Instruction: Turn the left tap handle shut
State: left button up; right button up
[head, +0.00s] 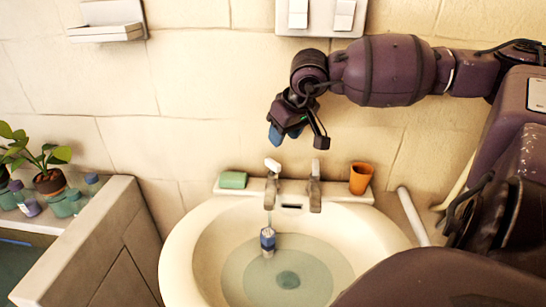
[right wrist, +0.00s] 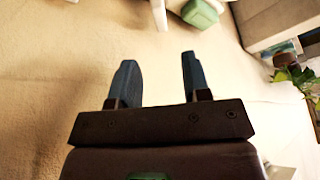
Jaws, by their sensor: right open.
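The left tap (head: 271,188) stands on the back rim of the washbasin, with a pale handle (head: 273,165) turned at an angle on top. A thin stream seems to run from its spout down to a small blue-and-white object in the bowl. My right gripper (head: 298,138) is open and empty, above and a little to the right of that handle, apart from it. In the right wrist view, its two blue fingers (right wrist: 158,62) are spread, and a pale part, likely the tap handle (right wrist: 159,14), shows beyond them at the top edge. My left gripper is not in view.
The right tap (head: 315,188) stands close beside the left one. A green soap bar (head: 233,180) and an orange cup (head: 360,178) flank the taps. The basin (head: 185,240) holds water and the blue-and-white object (head: 267,240). Plant and bottles stand far left.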

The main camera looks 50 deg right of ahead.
jog(key=b, duration=0.2)
send_over(273, 162)
jog(key=s, duration=0.2)
notch_tip(273, 162, down, 4)
jog(key=f, duration=0.1)
jog(key=x, duration=0.3)
jog(key=shift+a+b, duration=0.15)
jog(key=shift+b, duration=0.2)
jog(key=shift+w+f, duration=0.1)
jog(key=shift+f, duration=0.3)
jog(key=shift+w+f, duration=0.25)
jog(key=shift+f, duration=0.15)
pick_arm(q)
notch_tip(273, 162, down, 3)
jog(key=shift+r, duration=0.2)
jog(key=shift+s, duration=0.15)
pick_arm(e)
jog(key=shift+c, duration=0.2)
grip_shut()
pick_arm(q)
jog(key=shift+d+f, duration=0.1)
